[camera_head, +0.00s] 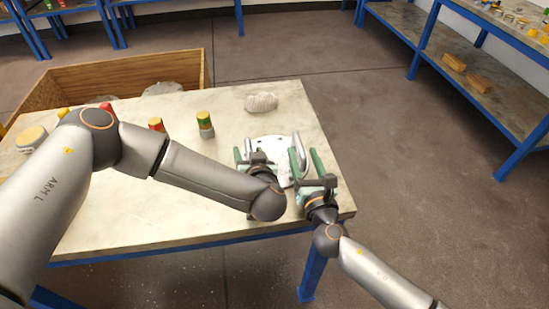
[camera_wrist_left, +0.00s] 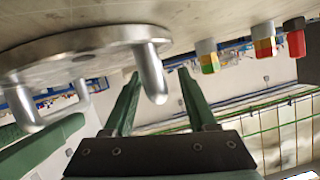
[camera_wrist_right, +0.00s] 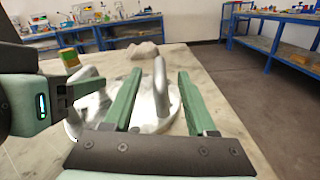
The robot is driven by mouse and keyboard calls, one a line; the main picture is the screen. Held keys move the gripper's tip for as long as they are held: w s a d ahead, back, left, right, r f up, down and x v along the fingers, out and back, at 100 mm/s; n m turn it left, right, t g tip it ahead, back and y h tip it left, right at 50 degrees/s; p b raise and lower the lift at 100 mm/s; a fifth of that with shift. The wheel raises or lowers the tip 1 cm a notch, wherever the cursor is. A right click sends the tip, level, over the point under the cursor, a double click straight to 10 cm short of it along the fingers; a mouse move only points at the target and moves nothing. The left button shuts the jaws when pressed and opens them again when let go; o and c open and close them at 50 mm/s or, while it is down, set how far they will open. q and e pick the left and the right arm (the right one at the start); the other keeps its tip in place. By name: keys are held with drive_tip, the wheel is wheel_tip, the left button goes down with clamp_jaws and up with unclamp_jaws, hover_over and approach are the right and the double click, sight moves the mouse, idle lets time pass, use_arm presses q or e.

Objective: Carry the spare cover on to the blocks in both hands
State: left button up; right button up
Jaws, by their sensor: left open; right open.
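The spare cover (camera_head: 270,146) is a round grey metal disc with two upright bar handles, lying near the right end of the table. It also shows in the left wrist view (camera_wrist_left: 85,45) and the right wrist view (camera_wrist_right: 150,115). My left gripper (camera_head: 253,155) is open at the cover's left side, its fingers pointing at one handle (camera_wrist_left: 150,72). My right gripper (camera_head: 305,160) is open at the right side, with the other handle (camera_wrist_right: 160,88) showing between its fingers. I cannot tell how deep either handle sits. Two wooden blocks (camera_head: 453,61) lie on the lower shelf of the right bench.
The table (camera_head: 150,215) carries a grey lump (camera_head: 261,102), a green-and-yellow capped cylinder (camera_head: 205,125) and a red-topped one (camera_head: 156,124). A wooden crate (camera_head: 110,75) stands behind. Open floor (camera_head: 420,190) lies between the table and the blue-framed bench (camera_head: 480,40).

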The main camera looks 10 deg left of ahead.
use_arm(q)
drive_tip(key=shift+x, duration=1.05)
use_arm(e)
drive_tip(key=shift+x, duration=1.05)
use_arm(q)
clamp_jaws()
use_arm(e)
clamp_jaws()
drive_tip(key=shift+f, duration=0.1)
use_arm(q)
drive_tip(key=shift+w+r, duration=0.15)
drive_tip(key=shift+r, duration=0.1)
use_arm(e)
drive_tip(key=shift+w+r, duration=0.1)
drive_tip(key=shift+r, duration=0.25)
